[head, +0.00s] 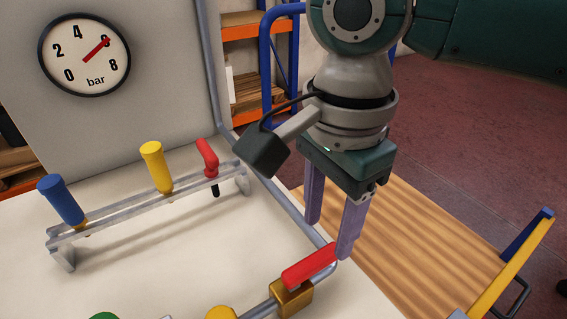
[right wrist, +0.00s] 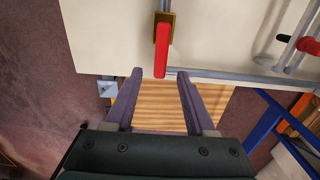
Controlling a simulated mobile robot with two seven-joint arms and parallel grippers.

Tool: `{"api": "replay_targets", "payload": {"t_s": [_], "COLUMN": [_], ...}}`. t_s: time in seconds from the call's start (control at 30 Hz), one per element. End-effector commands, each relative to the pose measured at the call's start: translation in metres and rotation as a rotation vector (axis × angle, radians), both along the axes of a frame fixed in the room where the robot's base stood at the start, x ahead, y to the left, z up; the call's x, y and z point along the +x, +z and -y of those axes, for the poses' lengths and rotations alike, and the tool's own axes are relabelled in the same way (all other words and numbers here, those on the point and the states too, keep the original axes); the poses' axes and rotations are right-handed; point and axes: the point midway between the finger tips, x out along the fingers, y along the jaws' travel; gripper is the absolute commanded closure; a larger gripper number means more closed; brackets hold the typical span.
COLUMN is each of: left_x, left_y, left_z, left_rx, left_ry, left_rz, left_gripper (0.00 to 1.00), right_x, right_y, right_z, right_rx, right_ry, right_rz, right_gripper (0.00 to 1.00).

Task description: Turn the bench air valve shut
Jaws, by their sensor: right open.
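The bench air valve has a brass body (head: 292,299) and a red lever (head: 310,266) at the bench's right edge. The lever lies in line with its grey pipe; in the right wrist view (right wrist: 161,52) it points toward my gripper. My right gripper (head: 330,238) is open and empty, with its purple fingers pointing down at the lever's free end. In the right wrist view the fingertips (right wrist: 160,74) stand either side of that end; contact cannot be told. The round gauge (head: 84,55) has its red needle near 6 bar. My left gripper is out of view.
A rail (head: 150,205) on the white bench holds tools with blue, yellow and red handles. Yellow and green round parts show at the bottom edge. A wooden-topped cart (head: 420,240) stands right of the bench. Orange and blue shelving is behind.

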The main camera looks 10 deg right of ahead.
Motion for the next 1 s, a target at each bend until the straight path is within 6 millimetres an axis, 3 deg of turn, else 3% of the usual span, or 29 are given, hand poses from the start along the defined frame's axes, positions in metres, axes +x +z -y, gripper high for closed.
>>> {"api": "replay_targets", "payload": {"t_s": [0.1,0.23,0.63,1.0], "left_x": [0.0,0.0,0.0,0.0], "left_y": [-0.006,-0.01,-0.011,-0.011], "left_z": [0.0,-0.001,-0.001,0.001], "left_rx": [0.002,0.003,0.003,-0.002], "left_ry": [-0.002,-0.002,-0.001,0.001], "left_rz": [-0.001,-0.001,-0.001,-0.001], "left_gripper": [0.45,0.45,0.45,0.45], "right_x": [0.0,0.0,0.0,0.0], "right_y": [-0.025,-0.042,-0.052,-0.051], "right_z": [0.0,0.0,-0.001,-0.001], "right_rx": [-0.001,-0.001,0.001,0.001], "right_ry": [0.001,0.001,0.004,0.003], "right_rz": [-0.001,-0.001,0.002,0.002], "right_gripper": [0.45,0.45,0.45,0.85]}}
